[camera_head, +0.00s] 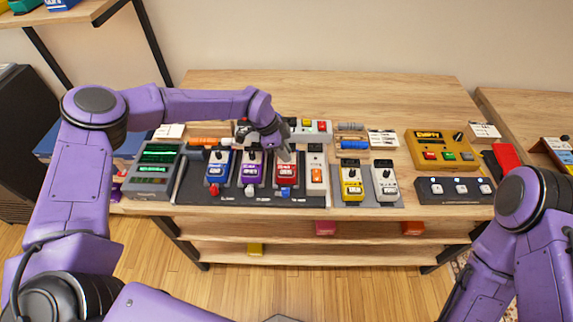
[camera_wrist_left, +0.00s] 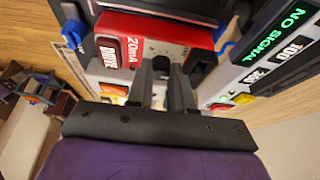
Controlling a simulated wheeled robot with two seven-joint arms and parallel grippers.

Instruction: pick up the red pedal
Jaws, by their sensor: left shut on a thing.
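The red pedal (camera_head: 286,172) sits on the dark pedalboard (camera_head: 250,199), between the purple pedal (camera_head: 251,172) and a white pedal (camera_head: 315,172). In the left wrist view the red pedal (camera_wrist_left: 155,28) shows a white label and "20mA" marking. My left gripper (camera_head: 284,150) is at the back end of the red pedal, reaching in from the left. My right gripper is out of view; only my right arm shows.
A blue pedal (camera_head: 217,170) stands left of the purple one. A yellow pedal (camera_head: 351,180) and a grey pedal (camera_head: 385,181) stand to the right. A device with a green screen (camera_head: 155,165) is at the left. The table's back (camera_head: 330,90) is clear.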

